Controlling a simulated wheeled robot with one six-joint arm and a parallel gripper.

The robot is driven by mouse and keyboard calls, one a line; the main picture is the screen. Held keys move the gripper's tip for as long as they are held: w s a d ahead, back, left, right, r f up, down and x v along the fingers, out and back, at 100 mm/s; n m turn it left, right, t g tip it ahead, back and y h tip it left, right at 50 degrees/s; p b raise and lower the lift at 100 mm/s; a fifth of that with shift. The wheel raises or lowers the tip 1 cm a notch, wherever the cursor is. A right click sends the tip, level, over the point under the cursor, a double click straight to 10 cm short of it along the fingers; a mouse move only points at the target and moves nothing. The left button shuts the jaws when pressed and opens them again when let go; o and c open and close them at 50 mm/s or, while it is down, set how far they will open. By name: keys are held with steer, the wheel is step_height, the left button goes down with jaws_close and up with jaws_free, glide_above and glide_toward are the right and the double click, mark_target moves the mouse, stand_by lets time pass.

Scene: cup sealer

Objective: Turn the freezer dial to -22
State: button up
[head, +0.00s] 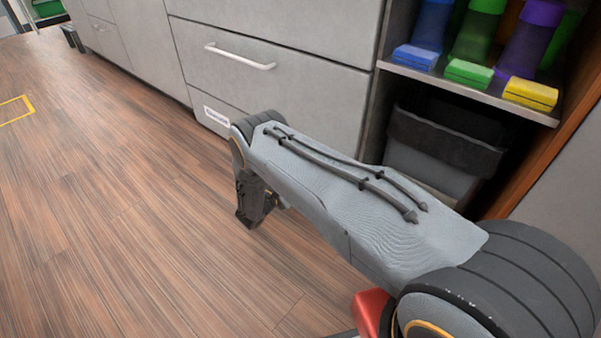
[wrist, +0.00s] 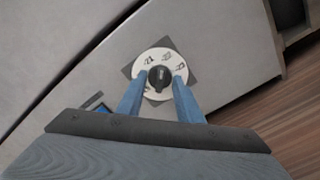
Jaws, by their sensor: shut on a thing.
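The freezer dial (wrist: 160,75) shows in the wrist view. It has a round white face with dark numbers and a black knob at its centre, on a grey square plate on the grey front panel. In the head view, my arm hides the dial, and the fingers do not show clearly.
Grey drawers (head: 270,62) with a white handle stand behind my arm. A dark bin (head: 440,150) sits under a shelf with coloured items at right. Wood floor (head: 110,210) is clear at left.

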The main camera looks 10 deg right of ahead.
steer(key=shift+m, duration=0.6)
steer(key=o, duration=1.1)
steer(key=shift+p+v, duration=1.25)
steer(key=shift+v, duration=2.7)
